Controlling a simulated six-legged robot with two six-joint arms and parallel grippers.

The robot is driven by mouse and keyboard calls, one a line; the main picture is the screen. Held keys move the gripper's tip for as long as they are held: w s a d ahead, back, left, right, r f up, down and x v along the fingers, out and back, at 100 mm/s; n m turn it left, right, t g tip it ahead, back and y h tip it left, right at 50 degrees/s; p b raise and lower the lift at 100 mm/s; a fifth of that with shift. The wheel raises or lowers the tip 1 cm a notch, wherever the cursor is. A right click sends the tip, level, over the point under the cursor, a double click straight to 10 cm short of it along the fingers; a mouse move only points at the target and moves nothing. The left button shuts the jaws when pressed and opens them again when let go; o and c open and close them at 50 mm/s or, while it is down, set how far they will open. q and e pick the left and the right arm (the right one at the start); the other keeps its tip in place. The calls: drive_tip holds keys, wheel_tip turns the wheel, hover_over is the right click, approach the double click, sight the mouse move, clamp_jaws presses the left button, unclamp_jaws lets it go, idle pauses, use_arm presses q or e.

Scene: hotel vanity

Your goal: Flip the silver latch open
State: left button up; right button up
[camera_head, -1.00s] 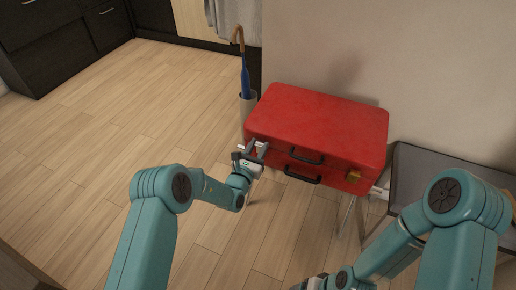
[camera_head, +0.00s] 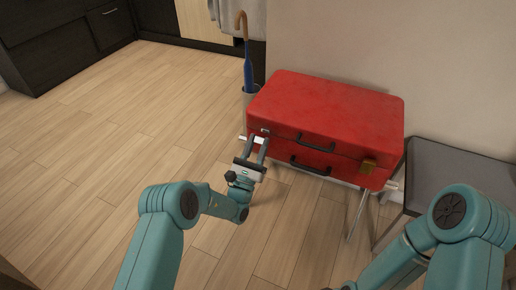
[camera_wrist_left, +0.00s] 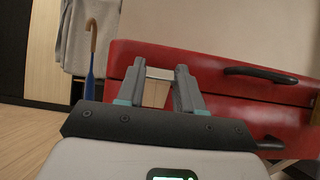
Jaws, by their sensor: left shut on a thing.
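A closed red suitcase (camera_head: 325,105) rests on a stand. Its front shows a silver latch (camera_head: 265,131) at the left and a gold latch (camera_head: 368,166) at the right. My left gripper (camera_head: 257,146) is at the suitcase's front left corner. In the left wrist view its fingers (camera_wrist_left: 160,82) stand a little apart, shut on the silver latch (camera_wrist_left: 158,73), which shows as a pale metal strip between the tips. The fingers hide part of the latch, so I cannot tell how far it is flipped. My right arm enters at the lower right; its gripper is out of view.
Two black handles, an upper one (camera_head: 316,142) and a lower one (camera_head: 310,166), are on the suitcase front. An umbrella (camera_head: 247,68) stands in a holder behind the left corner. A grey bench (camera_head: 460,168) is at the right. The floor at left is clear.

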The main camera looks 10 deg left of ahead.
idle(0.4)
use_arm(q)
drive_tip(key=o, duration=1)
drive_tip(key=shift+o, duration=0.2)
drive_tip(key=p+v, duration=1.1)
drive_tip(key=v, duration=0.5)
drive_tip(key=shift+f+p, duration=0.2)
drive_tip(key=shift+p, duration=0.2)
drive_tip(key=shift+s, duration=0.15)
